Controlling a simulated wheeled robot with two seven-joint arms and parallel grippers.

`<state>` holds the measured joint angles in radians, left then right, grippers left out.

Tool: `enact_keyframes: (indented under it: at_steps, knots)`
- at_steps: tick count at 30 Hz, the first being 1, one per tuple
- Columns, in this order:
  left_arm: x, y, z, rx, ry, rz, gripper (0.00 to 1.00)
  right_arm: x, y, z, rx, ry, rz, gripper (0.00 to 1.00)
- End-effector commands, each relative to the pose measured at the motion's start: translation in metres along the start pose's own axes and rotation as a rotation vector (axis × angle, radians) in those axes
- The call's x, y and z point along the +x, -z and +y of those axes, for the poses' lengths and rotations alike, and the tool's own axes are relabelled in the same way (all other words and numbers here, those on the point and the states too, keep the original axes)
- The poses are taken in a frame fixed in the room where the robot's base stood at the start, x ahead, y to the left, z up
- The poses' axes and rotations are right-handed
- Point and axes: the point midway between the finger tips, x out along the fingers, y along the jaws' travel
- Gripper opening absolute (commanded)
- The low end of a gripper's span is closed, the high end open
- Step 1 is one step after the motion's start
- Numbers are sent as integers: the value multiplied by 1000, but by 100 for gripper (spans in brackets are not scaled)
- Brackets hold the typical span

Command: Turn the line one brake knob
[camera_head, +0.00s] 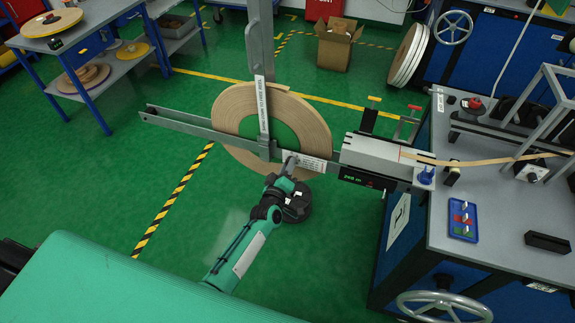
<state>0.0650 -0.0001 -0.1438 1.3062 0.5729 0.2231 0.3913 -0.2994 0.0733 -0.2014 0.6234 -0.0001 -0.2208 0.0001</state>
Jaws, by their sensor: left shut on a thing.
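A large tan tape reel (228,112) stands upright on the payoff, with a grey metal bar (190,124) and a labelled upright strip (263,105) across its face. My left arm comes up from the bottom. My left gripper (287,166) is at the lower right of the reel, beside a white label plate (306,161). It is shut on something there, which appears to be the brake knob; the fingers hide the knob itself. I cannot tell how far the knob is turned. My right gripper is not in view.
A grey unit with a green-lit display (355,181) sits right of the reel. The grey bench (495,210) carries a blue knob (426,175), a tray of coloured pieces (463,222) and a black block (548,242). Handwheel (444,306) juts out below.

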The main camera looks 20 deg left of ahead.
Motion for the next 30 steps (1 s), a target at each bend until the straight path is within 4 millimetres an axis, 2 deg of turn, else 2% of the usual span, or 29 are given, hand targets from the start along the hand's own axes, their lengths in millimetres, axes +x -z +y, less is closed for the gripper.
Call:
enact_keyframes:
  at_steps: [18, 30]
  knots:
    - [-1, -2, 0, 553, 1, 5, 2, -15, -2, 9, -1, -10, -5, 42]
    - [-1, -2, -2, 751, 0, 8, 2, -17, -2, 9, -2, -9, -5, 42]
